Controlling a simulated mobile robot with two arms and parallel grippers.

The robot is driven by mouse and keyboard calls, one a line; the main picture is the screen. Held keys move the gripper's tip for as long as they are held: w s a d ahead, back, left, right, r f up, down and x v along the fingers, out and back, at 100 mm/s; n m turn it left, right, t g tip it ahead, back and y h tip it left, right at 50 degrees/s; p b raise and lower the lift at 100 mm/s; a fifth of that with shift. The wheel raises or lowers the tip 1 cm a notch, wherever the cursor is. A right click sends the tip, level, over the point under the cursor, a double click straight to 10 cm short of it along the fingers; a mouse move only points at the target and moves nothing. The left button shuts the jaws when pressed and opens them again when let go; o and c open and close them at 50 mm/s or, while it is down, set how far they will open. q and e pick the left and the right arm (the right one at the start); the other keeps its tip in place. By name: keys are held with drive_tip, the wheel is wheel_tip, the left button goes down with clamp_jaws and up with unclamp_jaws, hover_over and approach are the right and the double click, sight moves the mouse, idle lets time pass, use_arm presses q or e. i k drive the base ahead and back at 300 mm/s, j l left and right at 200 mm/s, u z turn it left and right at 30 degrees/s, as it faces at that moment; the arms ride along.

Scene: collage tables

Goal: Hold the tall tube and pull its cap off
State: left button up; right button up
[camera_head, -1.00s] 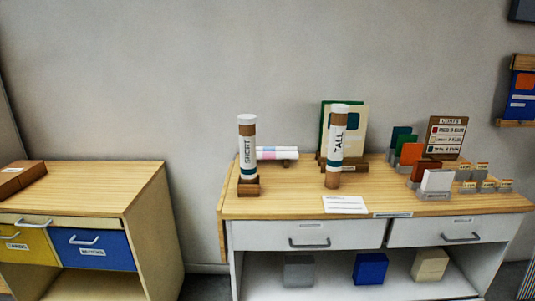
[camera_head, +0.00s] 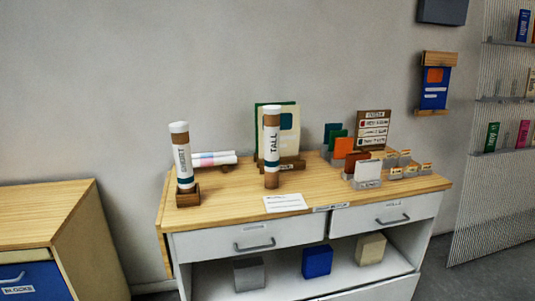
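The tall tube (camera_head: 271,150) stands upright on the wooden tabletop, brown with a white label reading TALL. Its white cap (camera_head: 271,109) is on its top end. A short tube (camera_head: 183,160), labelled SHORT and also white-capped, stands in a wooden block to its left. Neither of my grippers shows in the head view, and nothing touches the tall tube.
The table (camera_head: 230,208) has drawers and a lower shelf with several blocks. A rolled paper (camera_head: 214,159), a green and cream book (camera_head: 290,125), a white card (camera_head: 285,203) and small coloured cards (camera_head: 343,148) surround the tube. Another cabinet (camera_head: 60,215) stands left, with a floor gap between.

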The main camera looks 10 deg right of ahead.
sight(272, 123)
drive_tip(key=i+l+u, duration=0.1)
drive_tip(key=l, duration=0.25)
drive_tip(key=i+l+u, duration=0.1)
drive_tip(key=i+l, duration=0.15)
drive_tip(key=i+l+u, duration=0.1)
drive_tip(key=l, duration=0.35)
drive_tip(key=i+l+u, duration=0.25)
drive_tip(key=l, duration=0.5)
drive_tip(key=i, duration=0.1)
